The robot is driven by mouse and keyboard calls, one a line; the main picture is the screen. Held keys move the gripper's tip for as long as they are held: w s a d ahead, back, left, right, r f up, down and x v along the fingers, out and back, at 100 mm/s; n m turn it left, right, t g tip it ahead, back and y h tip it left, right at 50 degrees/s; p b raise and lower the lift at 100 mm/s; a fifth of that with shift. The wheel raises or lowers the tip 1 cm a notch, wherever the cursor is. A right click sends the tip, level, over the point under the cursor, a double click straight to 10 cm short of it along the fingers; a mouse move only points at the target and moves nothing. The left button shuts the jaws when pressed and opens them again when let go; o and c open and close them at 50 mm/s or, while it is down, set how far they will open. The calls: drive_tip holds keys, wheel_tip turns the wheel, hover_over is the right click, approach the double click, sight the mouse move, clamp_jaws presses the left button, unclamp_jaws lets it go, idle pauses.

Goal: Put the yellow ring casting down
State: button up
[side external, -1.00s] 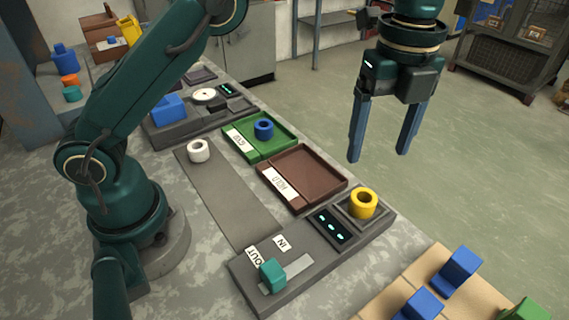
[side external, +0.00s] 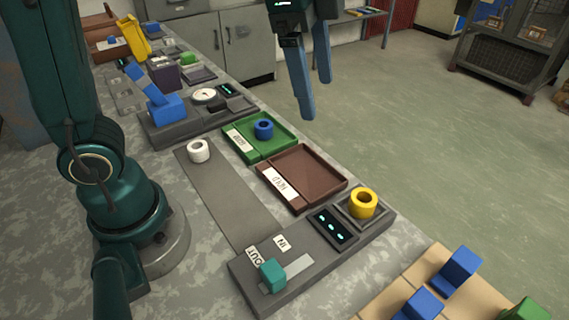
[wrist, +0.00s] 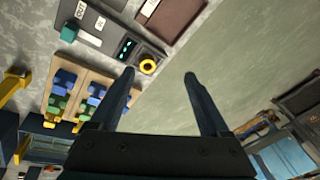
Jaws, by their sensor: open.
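The yellow ring casting (side external: 363,204) sits upright on the square pad (side external: 381,222) at the right end of the grey preheat unit. It also shows in the wrist view (wrist: 147,66), ahead of the fingers and left of the gap between them. My gripper (side external: 317,100) is open and empty, raised well above and behind the ring, over the floor side of the bench. In the wrist view both of its fingers (wrist: 160,76) are spread with nothing between them.
A brown HOLD tray (side external: 318,172) is empty. A green GOOD tray (side external: 284,137) holds a blue ring (side external: 264,129). A white ring (side external: 198,151) stands on the grey strip. A teal slider block (side external: 272,274) sits by the OUT label. Blue blocks (side external: 460,268) stand at the front right.

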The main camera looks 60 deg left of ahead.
drive_tip(key=s+a+f+n+t, duration=0.1)
drive_tip(key=s+a+f+n, duration=0.1)
drive_tip(key=s+n, duration=0.3)
drive_tip(key=s+a+f+n+t, duration=0.1)
drive_tip(key=s+a+f+n, duration=0.2)
drive_tip(key=s+f+n, duration=0.1)
drive_tip(key=s+n, duration=0.1)
drive_tip(key=n, duration=0.1)
drive_tip(key=shift+s+a+f+n+t+y, duration=0.15)
drive_tip(key=shift+s+f+n+t+y, duration=0.15)
drive_tip(key=shift+f+t, duration=0.1)
idle(0.4)
